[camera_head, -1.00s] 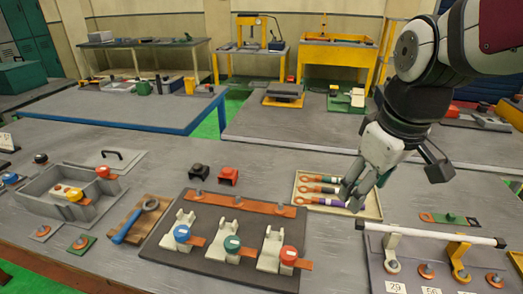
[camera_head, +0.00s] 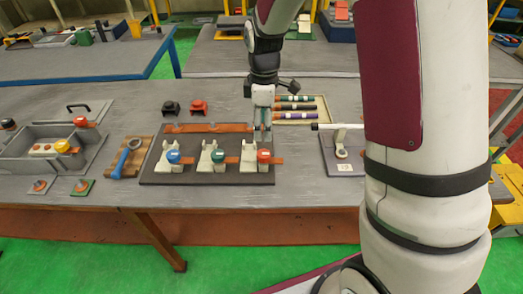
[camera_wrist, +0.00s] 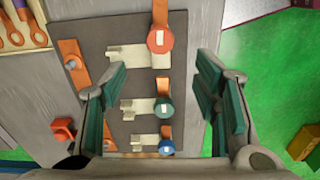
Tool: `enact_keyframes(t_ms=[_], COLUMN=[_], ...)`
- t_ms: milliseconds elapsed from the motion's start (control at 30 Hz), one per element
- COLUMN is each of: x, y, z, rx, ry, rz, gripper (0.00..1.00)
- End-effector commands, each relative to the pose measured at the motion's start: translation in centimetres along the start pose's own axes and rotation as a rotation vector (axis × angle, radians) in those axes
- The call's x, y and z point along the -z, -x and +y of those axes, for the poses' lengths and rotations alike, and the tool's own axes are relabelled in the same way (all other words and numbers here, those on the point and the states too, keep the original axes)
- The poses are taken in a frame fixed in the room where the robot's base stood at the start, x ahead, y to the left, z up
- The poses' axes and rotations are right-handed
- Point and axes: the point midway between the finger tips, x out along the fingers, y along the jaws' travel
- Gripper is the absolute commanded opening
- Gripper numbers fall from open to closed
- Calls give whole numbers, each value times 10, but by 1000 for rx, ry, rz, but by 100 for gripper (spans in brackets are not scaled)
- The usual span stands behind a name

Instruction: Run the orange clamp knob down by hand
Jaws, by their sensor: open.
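The orange-red clamp knob (camera_head: 264,156) is the rightmost of three on the dark board (camera_head: 206,178). In the wrist view it is an orange-red faceted knob (camera_wrist: 160,40) with a white label, on a pale clamp. My gripper (camera_head: 262,138) hangs just behind and above the knob, pointing down. In the wrist view my gripper (camera_wrist: 160,68) is open and empty, its green-padded fingers wide apart. The knob lies between and beyond the fingertips, apart from both. The green knob (camera_head: 218,156) and blue knob (camera_head: 173,157) sit on clamps to its left.
An orange bar (camera_head: 200,128) with bolts runs along the board's back.

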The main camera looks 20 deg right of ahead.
Motion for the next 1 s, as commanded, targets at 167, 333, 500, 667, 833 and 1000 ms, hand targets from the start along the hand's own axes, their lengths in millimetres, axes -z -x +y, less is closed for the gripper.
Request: enact_keyframes(t_ms=[167, 333, 500, 667, 833, 1000], x=[-1, -1, -1, 0, 0, 0], y=[-36, -69, -94, -107, -112, -112], z=[-2, -2, -2, -1, 0, 0], rx=[5, 4, 2, 0, -1, -1], ry=[1, -1, -2, -1, -1, -1], rz=[-3, -2, -1, 0, 0, 0], gripper=[56, 56, 56, 56, 56, 56])
